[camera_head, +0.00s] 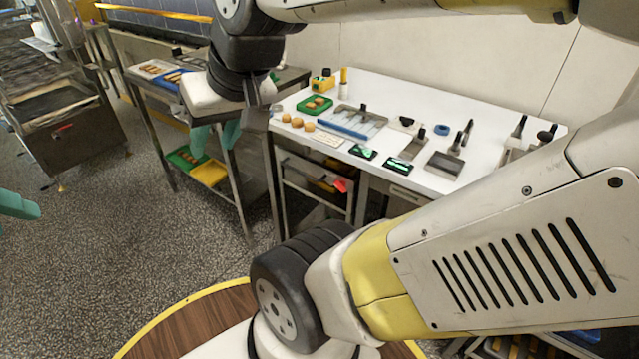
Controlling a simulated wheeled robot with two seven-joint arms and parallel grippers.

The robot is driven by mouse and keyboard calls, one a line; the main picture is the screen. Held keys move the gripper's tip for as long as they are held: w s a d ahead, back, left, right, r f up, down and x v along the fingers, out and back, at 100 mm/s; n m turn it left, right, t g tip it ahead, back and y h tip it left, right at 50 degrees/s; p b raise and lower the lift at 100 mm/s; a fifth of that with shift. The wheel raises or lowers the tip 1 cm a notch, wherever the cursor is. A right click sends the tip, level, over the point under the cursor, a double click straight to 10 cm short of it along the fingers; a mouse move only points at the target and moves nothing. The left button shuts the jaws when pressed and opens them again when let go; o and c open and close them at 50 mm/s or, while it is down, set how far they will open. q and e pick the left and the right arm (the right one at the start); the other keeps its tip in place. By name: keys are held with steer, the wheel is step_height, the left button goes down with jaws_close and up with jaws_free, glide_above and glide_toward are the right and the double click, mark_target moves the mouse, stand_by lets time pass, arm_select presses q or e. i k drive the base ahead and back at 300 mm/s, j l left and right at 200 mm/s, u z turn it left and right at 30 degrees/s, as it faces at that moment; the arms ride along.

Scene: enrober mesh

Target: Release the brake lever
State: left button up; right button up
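No part here can be told for sure as the brake lever. A small red handle (63,130) shows on the front of the steel wheeled unit at the left. A red piece (341,185) also shows low by the steel frame under the white table. My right gripper (216,136) hangs in front of the side table, with two teal fingers apart and nothing seen between them. It is away from both red parts. Only a teal tip of my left gripper (17,205) shows at the left edge, over the floor, so its opening is hidden.
The white table (480,185) carries trays, round brown items and small tools. A steel side table (150,88) stands left of it, with green (181,158) and yellow (209,173) trays low down. The steel wheeled unit (75,140) stands far left. Speckled floor between is clear.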

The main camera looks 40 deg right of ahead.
mark_target(341, 185)
steer(key=z, duration=1.3)
